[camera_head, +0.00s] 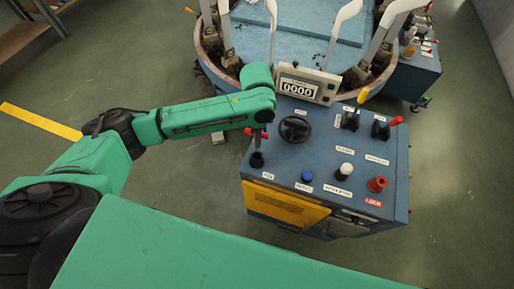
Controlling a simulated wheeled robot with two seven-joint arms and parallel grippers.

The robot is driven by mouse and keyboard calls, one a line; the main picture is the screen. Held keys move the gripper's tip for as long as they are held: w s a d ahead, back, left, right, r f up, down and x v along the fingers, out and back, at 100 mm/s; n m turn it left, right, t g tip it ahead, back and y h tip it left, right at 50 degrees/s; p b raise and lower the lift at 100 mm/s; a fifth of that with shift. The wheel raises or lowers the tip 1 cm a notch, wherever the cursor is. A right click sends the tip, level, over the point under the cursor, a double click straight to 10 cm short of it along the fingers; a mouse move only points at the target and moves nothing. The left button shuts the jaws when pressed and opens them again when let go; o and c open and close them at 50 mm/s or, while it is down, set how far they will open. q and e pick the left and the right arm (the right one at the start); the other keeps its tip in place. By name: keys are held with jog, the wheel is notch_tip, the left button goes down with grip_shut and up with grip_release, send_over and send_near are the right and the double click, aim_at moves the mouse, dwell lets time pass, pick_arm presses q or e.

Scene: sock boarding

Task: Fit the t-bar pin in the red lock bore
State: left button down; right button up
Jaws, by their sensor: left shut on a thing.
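My left gripper (261,117) reaches in from the left over the near-left part of the blue control box. It is shut on the t-bar pin (252,132), whose red crossbar shows just below the fingers. The pin's shaft points down at a black socket (257,160) in the box top. I cannot tell whether its tip is inside that socket or just above it. The red lock bore (377,184) stands at the near-right corner of the top, with a red LOCK label in front. My right gripper is not in view.
The blue control box (325,165) also carries a black handwheel (295,129), a blue button (307,177), a white knob (345,170), yellow and red levers at the back right, and a counter display (300,88). Behind stands a round machine with white curved arms. Green floor lies clear around the box.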

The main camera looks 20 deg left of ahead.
pick_arm(q)
notch_tip(320, 180, up, 11)
jog(key=shift+f+b, duration=0.2)
jog(key=shift+b, duration=0.15)
notch_tip(320, 180, up, 7)
jog(key=p, duration=0.7)
jog(key=shift+f, duration=0.1)
